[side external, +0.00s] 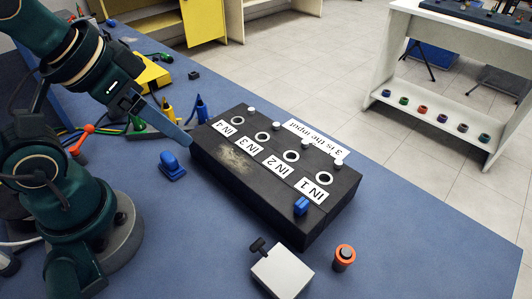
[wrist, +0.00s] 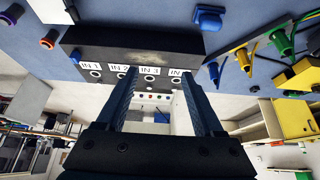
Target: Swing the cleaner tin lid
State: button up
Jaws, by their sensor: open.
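No tin is plainly labelled as cleaner, and I cannot tell for sure which thing it is. A small orange-rimmed cylinder with a dark top (side external: 344,257) stands upright at the front right; it also shows at the upper left of the wrist view (wrist: 48,40). A pale grey box (side external: 283,273) with a black lever stands to its left; it shows at the top of the wrist view (wrist: 52,11). My gripper (side external: 187,140) is open and empty, above the left end of the black block, well away from both. Its two fingers are spread in the wrist view (wrist: 159,76).
A long black block (side external: 235,160) with holes labelled IN 1 to IN 4 lies mid-table, with a blue piece (side external: 301,206) on its near end. A blue object (side external: 172,167) sits left of it. Pointed coloured parts stand behind. The right front table is clear.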

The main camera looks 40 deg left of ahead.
jog(key=shift+s+m, duration=0.1)
jog(key=shift+m, duration=0.3)
jog(key=shift+c, duration=0.6)
jog(key=m+g+h, duration=0.2)
jog(key=m+g, duration=0.4)
jog(key=m, duration=1.1)
send_near(256, 243)
jog(key=f, duration=0.3)
jog(key=d+f, duration=0.1)
jog(key=f, duration=0.4)
jog(key=shift+s+d+f, duration=0.15)
jog(key=shift+s+d, duration=0.1)
jog(key=shift+w+f, duration=0.1)
jog(key=shift+c, duration=1.2)
grip_shut()
